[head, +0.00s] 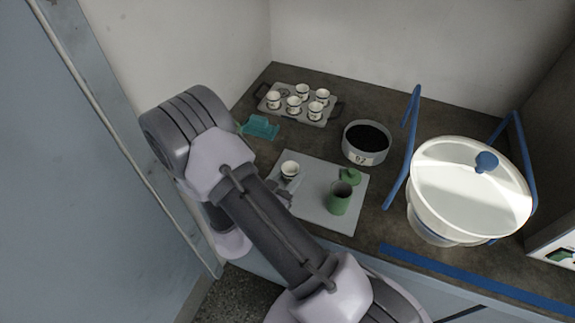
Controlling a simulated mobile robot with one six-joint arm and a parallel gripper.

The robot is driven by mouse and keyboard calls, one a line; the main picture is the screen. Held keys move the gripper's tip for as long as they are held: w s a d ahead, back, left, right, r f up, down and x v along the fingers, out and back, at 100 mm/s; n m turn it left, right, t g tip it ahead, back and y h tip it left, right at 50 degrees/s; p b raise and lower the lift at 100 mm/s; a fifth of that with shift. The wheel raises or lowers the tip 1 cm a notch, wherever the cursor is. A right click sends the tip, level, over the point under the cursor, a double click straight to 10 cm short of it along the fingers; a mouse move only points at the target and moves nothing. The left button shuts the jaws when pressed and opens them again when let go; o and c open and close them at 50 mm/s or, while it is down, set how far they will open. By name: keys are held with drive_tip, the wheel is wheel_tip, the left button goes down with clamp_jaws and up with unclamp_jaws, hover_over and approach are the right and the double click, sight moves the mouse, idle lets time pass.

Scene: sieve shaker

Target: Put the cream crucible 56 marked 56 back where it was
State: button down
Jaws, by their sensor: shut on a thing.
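A small cream crucible (290,168) with a dark rim band is in front of my gripper (287,182), over the left part of the pale grey mat. My gripper is shut on it, though the arm hides much of the jaws. The crucible looks upright. I cannot read its mark, nor tell whether it touches the mat. A grey tray (271,111) with dark handles stands at the back left and holds several similar crucibles. Their marks are too small to read.
On the mat (318,220) stand a green cup (339,199) and a green lid (350,177). A black-filled sieve (366,155) marked 67 or similar stands behind. A teal object (261,127) lies near the tray. A white-lidded shaker (465,190) with blue bars (403,150) blocks the right.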

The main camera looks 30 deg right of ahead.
drive_tip(key=shift+w+d+f, duration=0.15)
drive_tip(key=shift+w+f, duration=0.2)
drive_tip(key=shift+f, duration=0.2)
drive_tip(key=shift+s+r, duration=0.25)
drive_tip(key=shift+s, duration=0.1)
drive_tip(key=shift+f, duration=0.2)
drive_tip(key=c, duration=0.9)
unclamp_jaws()
drive_tip(key=shift+o, duration=0.2)
drive_tip(key=shift+w, duration=0.1)
drive_tip(key=shift+r, duration=0.1)
